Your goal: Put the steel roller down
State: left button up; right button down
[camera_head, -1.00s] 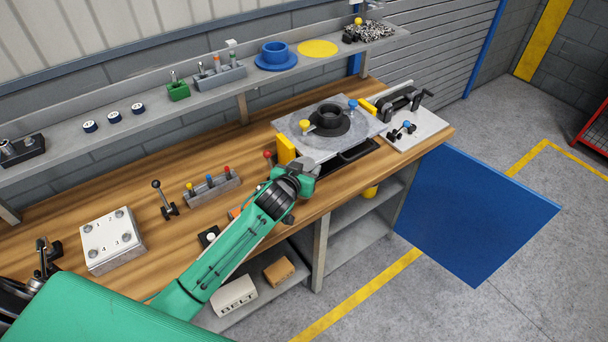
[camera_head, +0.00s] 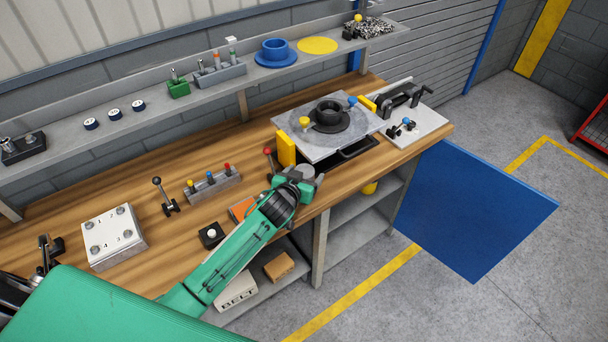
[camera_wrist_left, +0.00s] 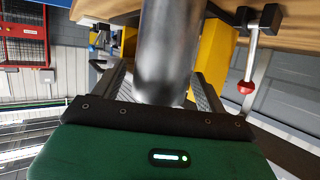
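The steel roller (camera_wrist_left: 168,50) is a smooth grey metal cylinder. In the left wrist view it stands between the two fingers of my left gripper (camera_wrist_left: 162,85), which appear to be closed on its sides. In the head view my left gripper (camera_head: 306,178) is at the bench's front edge, just before the grey plate. The roller's round grey end (camera_head: 307,170) shows between the fingers. The roller looks upright. Its far end is out of the wrist view, and I cannot tell whether it touches the bench. My right gripper is not in view.
Around the gripper are a grey plate with a black ring (camera_head: 350,128), a yellow block (camera_head: 286,150), a red-knobbed lever (camera_head: 268,152) and an orange item (camera_head: 240,209). A numbered block (camera_head: 112,238) sits left. Bare wood (camera_head: 140,195) shows between the fixtures.

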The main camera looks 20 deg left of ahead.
pick_arm(q)
jog(key=shift+r, duration=0.1)
jog(key=shift+s+r, duration=0.1)
jog(key=shift+s, duration=0.4)
jog(key=b+v, duration=0.3)
jog(key=v, duration=0.8)
jog(key=shift+a+r, duration=0.1)
jog(key=shift+r, duration=0.05)
